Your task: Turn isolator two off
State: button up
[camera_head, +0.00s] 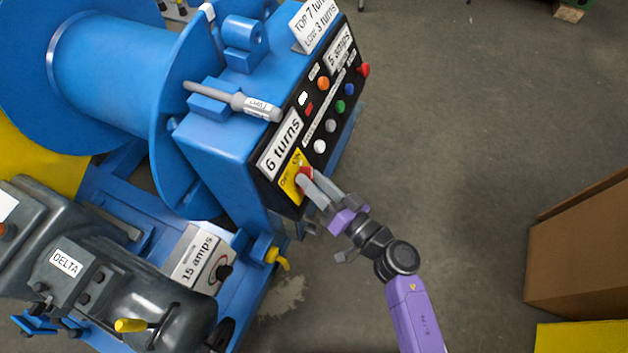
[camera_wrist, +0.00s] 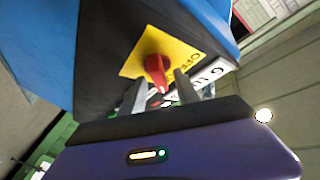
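A red rotary knob (camera_wrist: 156,70) sits on a yellow plate (camera_wrist: 183,55) at the end of the black control panel. In the head view, the plate (camera_head: 288,187) is partly covered by my gripper (camera_head: 304,178), and only a bit of red shows. In the wrist view my gripper (camera_wrist: 160,78) is open, with one finger on each side of the knob. Gaps show between the fingers and the knob. The lettering on the plate is only partly readable, and no label reading isolator two is legible.
The panel also carries a "6 turns" label (camera_head: 281,143), several coloured buttons and a red button (camera_head: 363,69). A black rotary switch (camera_head: 224,271) is beside a "15 amps" label (camera_head: 196,258). A cardboard box (camera_head: 580,245) stands right. The floor between is clear.

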grip_shut()
jog(key=shift+n, duration=0.3)
jog(key=shift+w+d+f+n+g+y+b, duration=0.1)
jog(key=shift+n+g+y+b, duration=1)
jog(key=shift+n+g, duration=2.1)
jog(key=shift+w+a+r+n+g+y+b, duration=0.1)
jog(key=shift+n+g+y+b, duration=0.95)
jog(key=shift+n, duration=3.9)
jog(key=shift+w+d+f+n+g+y+b, duration=0.1)
jog(key=shift+n+g+y+b, duration=0.25)
jog(key=shift+n+g+b, duration=2.85)
jog(key=shift+s+n+t+p, duration=0.1)
jog(key=shift+n+t+p, duration=0.25)
jog(key=shift+n+p, duration=0.8)
grip_release()
